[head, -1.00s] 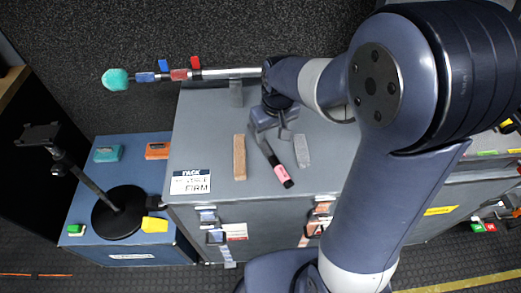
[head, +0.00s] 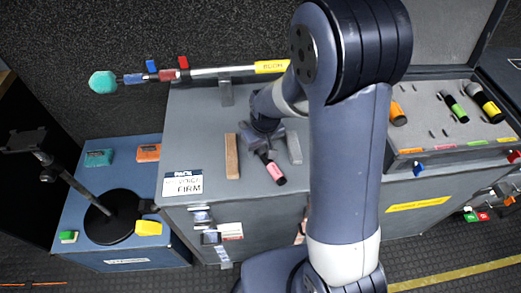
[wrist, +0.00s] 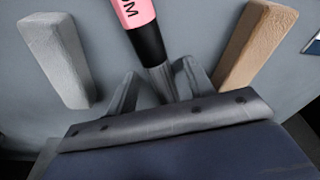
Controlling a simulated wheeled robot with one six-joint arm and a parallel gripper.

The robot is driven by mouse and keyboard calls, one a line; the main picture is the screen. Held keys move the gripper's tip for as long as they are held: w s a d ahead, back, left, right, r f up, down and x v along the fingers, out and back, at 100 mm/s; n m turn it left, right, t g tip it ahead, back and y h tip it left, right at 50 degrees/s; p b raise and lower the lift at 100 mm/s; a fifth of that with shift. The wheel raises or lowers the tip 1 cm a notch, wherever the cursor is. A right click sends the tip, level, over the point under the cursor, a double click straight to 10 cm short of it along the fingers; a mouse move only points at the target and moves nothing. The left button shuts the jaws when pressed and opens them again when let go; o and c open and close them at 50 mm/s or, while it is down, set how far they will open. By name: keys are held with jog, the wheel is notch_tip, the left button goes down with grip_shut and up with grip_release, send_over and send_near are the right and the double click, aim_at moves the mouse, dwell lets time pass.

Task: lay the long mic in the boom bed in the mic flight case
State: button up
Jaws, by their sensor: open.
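The long mic, dark with a pink band (head: 274,171), lies on the grey cabinet top between two blocks. In the wrist view its pink part (wrist: 132,12) bears letters ending in "OM", and its black shaft runs down between my fingers. My gripper (head: 262,153) is open, low over the mic, with one finger on each side of the shaft (wrist: 156,82). The rear of the mic is hidden under my gripper. The mic flight case (head: 455,150) stands open at the right, with several mics in grey foam. My arm hides its left part, and I cannot make out the boom bed.
A tan block (head: 232,157) and a grey block (head: 294,148) flank the mic. A boom pole (head: 220,72) with a teal tip rests on a support behind. A blue case (head: 100,254) with a black stand (head: 110,216) is at left. The cabinet's front left holds a "FIRM" card (head: 183,184).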

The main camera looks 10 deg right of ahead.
grip_shut()
dwell(0.4)
